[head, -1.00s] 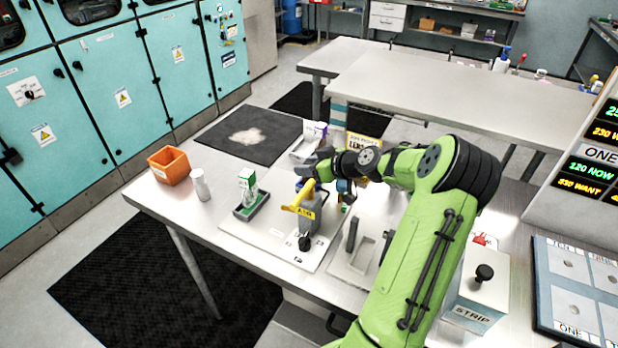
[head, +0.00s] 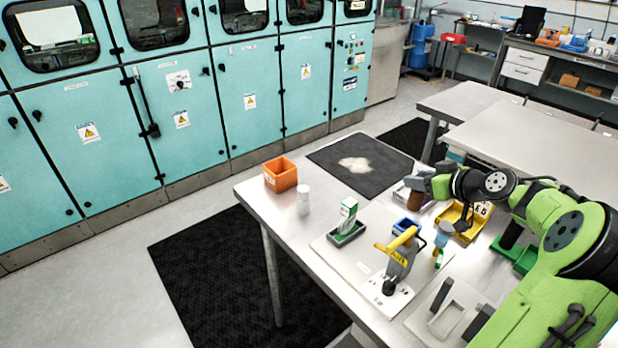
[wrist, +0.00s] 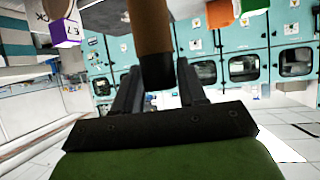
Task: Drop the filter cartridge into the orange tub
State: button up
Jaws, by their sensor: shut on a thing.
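The filter cartridge appears to be a brown cylinder with a black end (wrist: 151,35). It is between my gripper's dark fingers in the wrist view, and its brown side also shows under the gripper in the head view (head: 408,199). My gripper (head: 414,187) is shut on it, above the back part of the table. The orange tub (head: 281,175) stands at the table's far left corner, well to the left of my gripper. An orange patch at the top of the wrist view (wrist: 219,14) looks like the same tub. The tub's inside is mostly hidden.
A white cylinder (head: 303,200) stands just in front of the tub. A green and white box (head: 348,214) stands in a dark tray. A yellow-handled device (head: 401,250), a blue bin (head: 405,227) and a yellow bin (head: 466,222) are nearby.

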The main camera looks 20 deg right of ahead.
aim_at(286, 182)
jog(key=i+j, duration=0.5)
jog(key=i, duration=0.15)
jog(key=i+j, duration=0.45)
jog(key=i, duration=0.2)
